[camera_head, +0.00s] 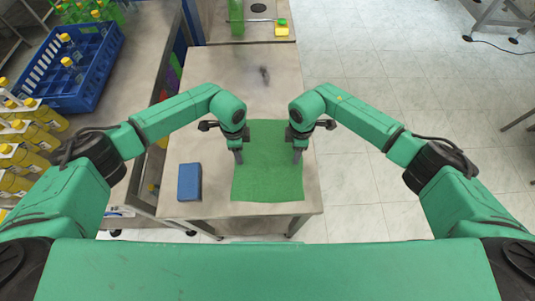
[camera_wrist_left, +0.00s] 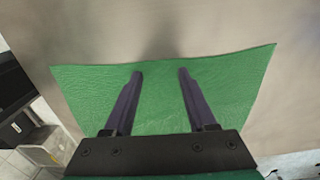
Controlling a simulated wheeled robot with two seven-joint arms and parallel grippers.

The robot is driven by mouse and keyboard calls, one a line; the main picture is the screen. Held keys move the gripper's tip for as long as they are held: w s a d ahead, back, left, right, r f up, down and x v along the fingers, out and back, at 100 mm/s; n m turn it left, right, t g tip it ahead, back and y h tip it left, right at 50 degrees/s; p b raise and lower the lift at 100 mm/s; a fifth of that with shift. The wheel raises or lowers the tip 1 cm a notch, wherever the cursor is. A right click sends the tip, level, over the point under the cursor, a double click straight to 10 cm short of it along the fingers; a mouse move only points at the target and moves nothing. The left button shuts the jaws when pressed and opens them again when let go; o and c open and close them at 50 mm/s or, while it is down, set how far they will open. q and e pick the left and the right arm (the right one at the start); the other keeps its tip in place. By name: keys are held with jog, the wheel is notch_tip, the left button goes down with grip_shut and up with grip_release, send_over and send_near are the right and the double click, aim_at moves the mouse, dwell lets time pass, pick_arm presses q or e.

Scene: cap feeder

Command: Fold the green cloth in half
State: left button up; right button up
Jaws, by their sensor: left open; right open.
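The green cloth (camera_head: 267,182) lies flat and spread out on the table in front of me, reaching close to the table's near edge. My left gripper (camera_head: 239,160) is above the cloth's left edge. My right gripper (camera_head: 298,158) is above its right edge. In the left wrist view the cloth (camera_wrist_left: 160,105) lies beneath the left gripper (camera_wrist_left: 160,73), whose two fingers are apart with nothing between them. The right gripper is also open and appears empty. I cannot tell whether the fingertips touch the cloth. The arms hide small parts of its side edges.
A blue block (camera_head: 189,182) lies on the table (camera_head: 215,208) left of the cloth. A blue crate (camera_head: 48,95) with bottles and several yellow bottles (camera_head: 20,160) stand on the left bench. The table's middle is mostly clear.

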pick_arm(q)
jog(key=shift+s+r, duration=0.1)
jog(key=shift+s, duration=0.15)
pick_arm(e)
jog(key=shift+s, duration=0.25)
pick_arm(q)
jog(key=shift+s+f+b, duration=0.1)
jog(key=shift+f+b, duration=0.2)
jog(key=shift+b, duration=0.1)
pick_arm(e)
jog(key=shift+s+a+f, duration=0.1)
jog(key=shift+f, duration=0.15)
pick_arm(q)
jog(key=shift+r, duration=0.15)
jog(key=shift+c, duration=0.9)
pick_arm(e)
jog(key=shift+r, duration=0.15)
jog(key=shift+c, duration=0.9)
pick_arm(q)
jog(key=shift+a, duration=0.1)
grip_shut()
pick_arm(e)
grip_shut()
